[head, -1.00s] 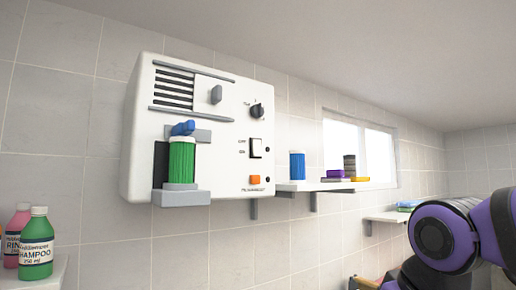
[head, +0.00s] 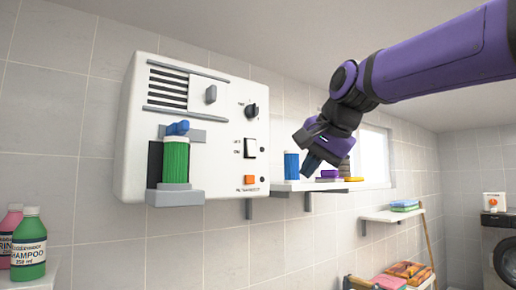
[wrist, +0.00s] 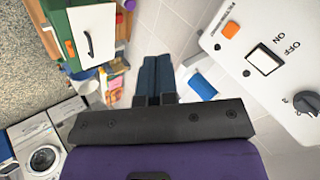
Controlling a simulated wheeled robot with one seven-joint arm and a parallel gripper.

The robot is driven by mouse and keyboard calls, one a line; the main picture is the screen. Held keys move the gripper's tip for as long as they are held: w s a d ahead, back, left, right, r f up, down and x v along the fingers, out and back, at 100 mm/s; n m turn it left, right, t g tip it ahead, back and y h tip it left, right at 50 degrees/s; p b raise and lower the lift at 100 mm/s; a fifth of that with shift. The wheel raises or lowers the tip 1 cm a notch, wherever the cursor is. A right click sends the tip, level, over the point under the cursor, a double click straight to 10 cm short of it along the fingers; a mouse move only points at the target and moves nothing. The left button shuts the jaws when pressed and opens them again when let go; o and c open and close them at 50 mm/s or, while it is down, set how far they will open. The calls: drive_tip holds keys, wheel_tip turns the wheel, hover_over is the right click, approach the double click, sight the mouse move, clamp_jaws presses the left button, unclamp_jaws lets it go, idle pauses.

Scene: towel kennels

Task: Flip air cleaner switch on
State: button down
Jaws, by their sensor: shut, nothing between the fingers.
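The air cleaner (head: 222,165) is a white box on the tiled wall in the head view. Its rocker switch (head: 250,148) is black and white, between a black knob (head: 251,110) and an orange button (head: 250,179). The switch also shows in the wrist view (wrist: 264,58), with ON and OFF printed beside it. A green filter canister (head: 175,161) sits in a grey holder on the front. My gripper (head: 310,164) is shut and empty, to the right of the air cleaner and apart from it. Its fingers show in the wrist view (wrist: 153,80).
A wall shelf (head: 285,187) right of the air cleaner holds a blue canister (head: 291,165) and small stacked items near my gripper. A lower shelf (head: 390,215) holds folded cloths. Bottles (head: 29,245) stand at the lower left. A washing machine (head: 499,250) is at far right.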

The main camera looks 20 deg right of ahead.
drive_tip(key=w+r+m+t+y, duration=0.1)
drive_tip(key=w+r+m, duration=0.4)
drive_tip(key=w+r, duration=0.3)
wheel_tip(320, 180, up, 5)
drive_tip(key=shift+w+a+f+t, duration=0.1)
drive_tip(key=shift+w+a+t, duration=0.25)
drive_tip(key=shift+t, duration=0.05)
approach(253, 153)
wheel_tip(253, 153, down, 4)
drive_tip(key=w, duration=0.2)
drive_tip(key=w+a, duration=0.1)
drive_tip(key=w, duration=0.1)
drive_tip(key=shift+w+a+f, duration=0.15)
drive_tip(key=shift+w+f, duration=0.05)
drive_tip(key=shift+w+a, duration=0.2)
drive_tip(key=shift+w, duration=0.25)
drive_tip(key=shift+w+f, duration=0.15)
drive_tip(key=shift+w, duration=0.05)
